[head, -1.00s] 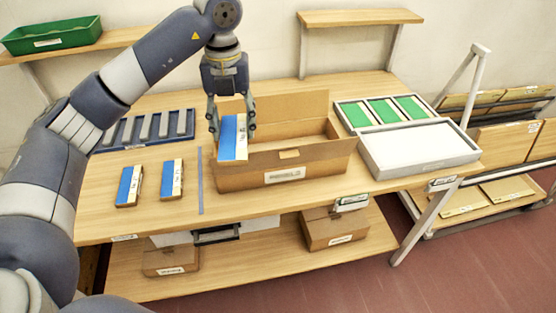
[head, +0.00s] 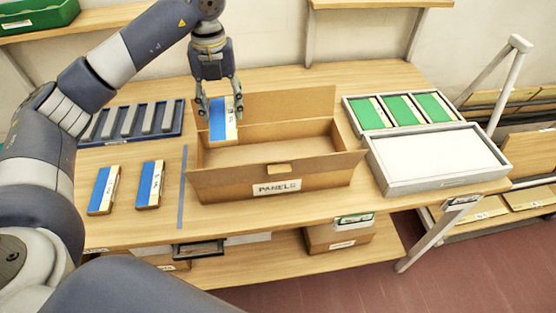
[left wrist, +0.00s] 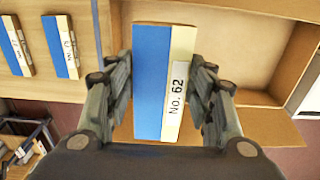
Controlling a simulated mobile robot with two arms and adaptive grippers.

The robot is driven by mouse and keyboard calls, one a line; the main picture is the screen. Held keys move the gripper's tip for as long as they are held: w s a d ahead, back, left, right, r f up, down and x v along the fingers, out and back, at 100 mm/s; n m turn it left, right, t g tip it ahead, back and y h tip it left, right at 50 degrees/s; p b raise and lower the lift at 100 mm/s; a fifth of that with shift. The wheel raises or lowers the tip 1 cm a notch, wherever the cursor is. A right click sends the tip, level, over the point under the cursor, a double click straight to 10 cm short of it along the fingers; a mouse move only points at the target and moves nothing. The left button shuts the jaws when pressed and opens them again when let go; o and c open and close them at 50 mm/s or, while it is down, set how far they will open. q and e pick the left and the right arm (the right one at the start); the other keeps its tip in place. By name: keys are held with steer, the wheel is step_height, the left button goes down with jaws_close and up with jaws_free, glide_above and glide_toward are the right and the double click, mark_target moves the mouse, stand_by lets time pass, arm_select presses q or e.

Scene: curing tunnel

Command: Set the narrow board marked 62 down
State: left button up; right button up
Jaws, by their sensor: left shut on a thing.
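My left gripper (head: 219,106) is shut on the narrow board marked 62 (head: 219,121), which is half blue and half cream. In the left wrist view the board (left wrist: 152,85) sits between the two fingers and its label reads No. 62. In the head view the board hangs in front of the left part of the open cardboard box labelled PANELS (head: 275,188). I cannot tell whether it touches the box. Two similar blue and cream boards, a left one (head: 104,190) and a right one (head: 149,185), lie on the table to the left. My right gripper is not in view.
A blue strip (head: 182,187) runs on the table between the loose boards and the box. A slotted dark tray (head: 179,128) stands behind them. A tray with green panels (head: 351,111) and a white-topped grey tray (head: 376,172) are at the right. Bare table (head: 285,78) shows behind the box.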

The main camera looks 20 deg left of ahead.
arm_select(q)
step_height(320, 180, down, 8)
steer(key=b, duration=0.3)
steer(key=p, duration=0.2)
glide_toward(231, 157)
steer(key=shift+s+d+f, duration=0.9)
steer(key=shift+s+f, duration=0.1)
steer(key=shift+s, duration=0.2)
step_height(231, 157, down, 4)
steer(key=shift+f, duration=0.25)
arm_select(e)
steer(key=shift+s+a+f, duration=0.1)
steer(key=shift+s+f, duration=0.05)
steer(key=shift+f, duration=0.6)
arm_select(q)
steer(key=shift+f, duration=0.2)
steer(key=o, duration=1.1)
steer(key=shift+r, duration=0.1)
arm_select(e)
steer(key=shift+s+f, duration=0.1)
